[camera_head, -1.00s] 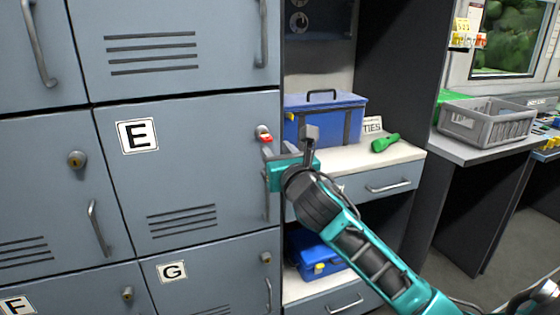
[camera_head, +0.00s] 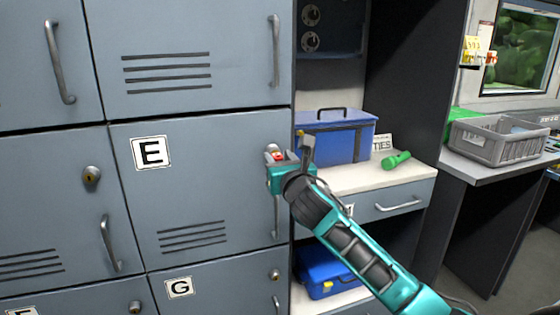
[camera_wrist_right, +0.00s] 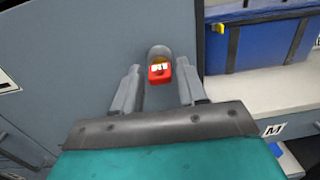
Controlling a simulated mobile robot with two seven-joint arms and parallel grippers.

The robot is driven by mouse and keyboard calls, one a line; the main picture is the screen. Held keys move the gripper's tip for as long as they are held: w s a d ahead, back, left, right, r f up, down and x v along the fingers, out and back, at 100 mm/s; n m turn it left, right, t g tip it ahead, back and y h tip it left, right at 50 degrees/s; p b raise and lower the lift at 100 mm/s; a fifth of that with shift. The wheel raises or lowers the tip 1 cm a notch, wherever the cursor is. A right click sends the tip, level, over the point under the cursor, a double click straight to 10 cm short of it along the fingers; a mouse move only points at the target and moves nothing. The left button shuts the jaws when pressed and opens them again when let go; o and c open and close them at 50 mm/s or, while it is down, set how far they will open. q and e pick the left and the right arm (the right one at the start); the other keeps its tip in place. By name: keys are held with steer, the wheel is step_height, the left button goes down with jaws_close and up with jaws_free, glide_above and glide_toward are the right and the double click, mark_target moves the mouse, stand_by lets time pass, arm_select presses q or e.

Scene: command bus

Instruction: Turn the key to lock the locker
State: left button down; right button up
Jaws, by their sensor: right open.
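The locker door marked E (camera_head: 225,190) looks closed, with a vertical handle near its right edge. A key with a red head (camera_head: 278,155) sits in the lock near the door's upper right edge. In the right wrist view, the red key (camera_wrist_right: 159,75) sticks out of the round metal lock (camera_wrist_right: 158,53). My right gripper (camera_head: 287,150) is at the lock, partly covering it. Its fingers (camera_wrist_right: 157,88) are open, one on each side of the key, with gaps between them and the key. My left gripper is not in view.
More grey lockers surround door E, with handles and locks standing out. To the right, a shelf counter (camera_head: 350,178) holds a blue toolbox (camera_head: 345,140) and a green flashlight (camera_head: 396,160). A second blue case (camera_head: 325,270) stands below. A grey crate (camera_head: 490,143) is farther right.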

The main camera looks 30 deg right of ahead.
steer(key=shift+c, duration=0.3)
steer(key=c, duration=0.6)
steer(key=shift+r+n+p, duration=0.1)
steer(key=shift+n+p, duration=1)
steer(key=shift+p, duration=0.15)
steer(key=shift+c, duration=0.2)
steer(key=shift+n+p, duration=0.65)
steer(key=shift+n, duration=0.15)
